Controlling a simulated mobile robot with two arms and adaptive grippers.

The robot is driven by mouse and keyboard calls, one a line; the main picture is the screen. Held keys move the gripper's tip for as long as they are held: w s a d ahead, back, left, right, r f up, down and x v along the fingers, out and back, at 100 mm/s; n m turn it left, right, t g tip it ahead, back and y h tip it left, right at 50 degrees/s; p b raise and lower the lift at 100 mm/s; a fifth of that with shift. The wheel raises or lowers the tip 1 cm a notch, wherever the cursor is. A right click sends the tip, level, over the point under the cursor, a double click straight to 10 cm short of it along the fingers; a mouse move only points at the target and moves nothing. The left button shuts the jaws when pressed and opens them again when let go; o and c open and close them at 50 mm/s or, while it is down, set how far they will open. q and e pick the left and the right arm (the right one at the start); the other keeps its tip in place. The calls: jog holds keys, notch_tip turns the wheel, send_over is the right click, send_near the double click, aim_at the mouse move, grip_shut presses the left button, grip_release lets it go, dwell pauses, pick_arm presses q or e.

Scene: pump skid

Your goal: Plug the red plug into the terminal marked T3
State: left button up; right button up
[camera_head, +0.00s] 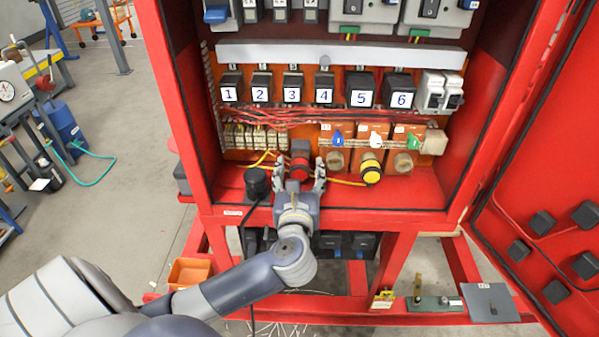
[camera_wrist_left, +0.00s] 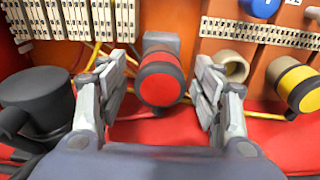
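The red plug (camera_head: 300,171) sits against a dark block low inside the red cabinet. In the left wrist view the red plug (camera_wrist_left: 160,82) shows its round red end between my fingers. My left gripper (camera_head: 300,168) is open, one finger on each side of the plug, with visible gaps. Three orange terminals stand to the right. The left (camera_head: 336,159) and right (camera_head: 403,163) ones show bare round sockets. A yellow plug (camera_head: 371,170) is at the middle one. The terminal markings are too small to read. My right gripper is not in view.
A black round connector (camera_head: 257,182) with a cable stands left of my gripper. A yellow cable runs behind the red plug. Numbered black switches (camera_head: 293,90) and red wires are above. The open cabinet door (camera_head: 545,190) is at the right. Floor right of the yellow plug is clear.

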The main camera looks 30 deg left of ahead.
aim_at(300, 175)
pick_arm(q)
jog(key=c, duration=1.1)
jog(key=o, duration=0.3)
jog(key=shift+c, duration=1.4)
jog(key=shift+v, duration=2.3)
